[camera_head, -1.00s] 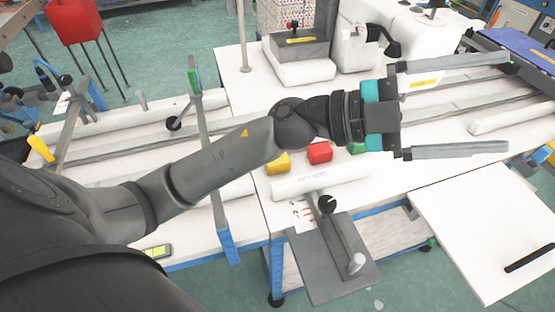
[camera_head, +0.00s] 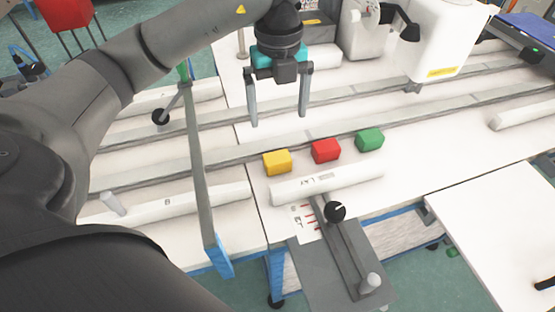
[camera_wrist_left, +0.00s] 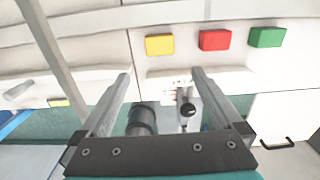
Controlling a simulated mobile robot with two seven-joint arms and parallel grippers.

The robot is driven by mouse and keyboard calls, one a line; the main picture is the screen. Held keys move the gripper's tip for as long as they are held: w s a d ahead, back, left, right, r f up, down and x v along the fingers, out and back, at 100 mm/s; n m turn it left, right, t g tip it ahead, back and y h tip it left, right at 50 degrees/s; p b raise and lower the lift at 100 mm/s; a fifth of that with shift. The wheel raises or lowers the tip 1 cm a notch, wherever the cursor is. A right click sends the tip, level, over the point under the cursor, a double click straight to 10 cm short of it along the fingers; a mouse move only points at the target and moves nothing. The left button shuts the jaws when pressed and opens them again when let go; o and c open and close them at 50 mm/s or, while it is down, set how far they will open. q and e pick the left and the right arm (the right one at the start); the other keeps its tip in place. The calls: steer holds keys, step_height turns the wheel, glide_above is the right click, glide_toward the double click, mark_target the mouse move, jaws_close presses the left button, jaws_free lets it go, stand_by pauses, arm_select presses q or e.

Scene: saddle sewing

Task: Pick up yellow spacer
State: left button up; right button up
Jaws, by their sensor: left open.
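The yellow spacer (camera_head: 277,162) is a small block on the white table, left of a red block (camera_head: 326,150) and a green block (camera_head: 369,139). In the left wrist view the yellow spacer (camera_wrist_left: 160,44) lies beyond the fingertips, roughly between them. My left gripper (camera_head: 279,121) is open and empty, with its fingers pointing down above the table, behind the yellow spacer in the head view and apart from it. My right gripper is not in view.
A white roll (camera_head: 327,183) lies in front of the blocks. A grey plate with a black knob (camera_head: 335,211) is at the table's front edge. An upright grey bar with a blue foot (camera_head: 218,262) stands to the left. White machine housings (camera_head: 440,50) stand behind.

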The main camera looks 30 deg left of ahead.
arm_select(q)
steer(key=b, duration=0.2)
glide_above(277, 157)
steer(key=f, duration=0.9)
steer(key=shift+s+d+f, duration=0.1)
steer(key=shift+s+d, duration=0.15)
steer(key=shift+d, duration=0.05)
steer(key=f, duration=0.5)
steer(key=shift+w+a+f, duration=0.25)
steer(key=shift+f, duration=0.05)
steer(key=c, duration=1.4)
steer(key=shift+r, duration=0.15)
